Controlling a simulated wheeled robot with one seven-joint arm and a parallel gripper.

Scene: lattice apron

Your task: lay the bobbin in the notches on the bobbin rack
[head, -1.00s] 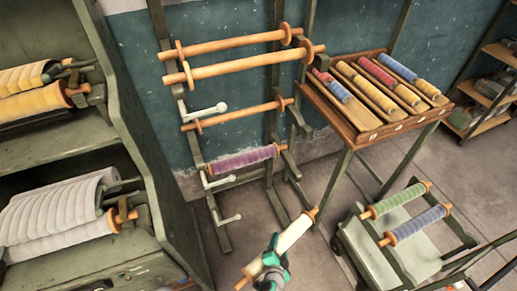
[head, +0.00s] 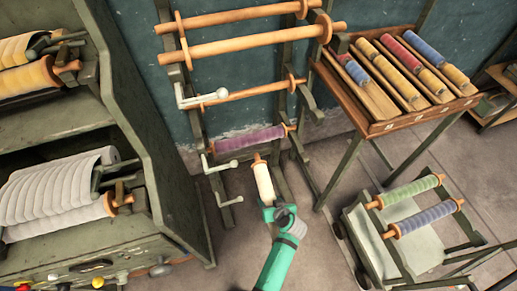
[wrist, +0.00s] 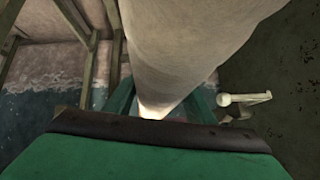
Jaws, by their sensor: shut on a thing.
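My gripper (head: 268,208) is shut on a cream bobbin (head: 263,183) with orange ends, near its lower end in the head view. The bobbin points away toward the rack, roughly crosswise to the bars there. In the wrist view the bobbin (wrist: 195,45) fills the upper middle, between my green fingers (wrist: 158,108). The bobbin rack (head: 309,108) is a green frame by the blue wall, with side brackets and pale hooks. It bears orange bars (head: 240,43) and, low down, a purple bobbin (head: 248,139). The cream bobbin's far end appears just below the purple bobbin; their gap in depth is unclear.
A green machine (head: 165,130) with cream and yellow rolls stands at left. A wooden tray table (head: 375,128) with several coloured bobbins stands at right. Below it is a cart (head: 385,265) with a green and a blue bobbin. Floor shows between the machine and the cart.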

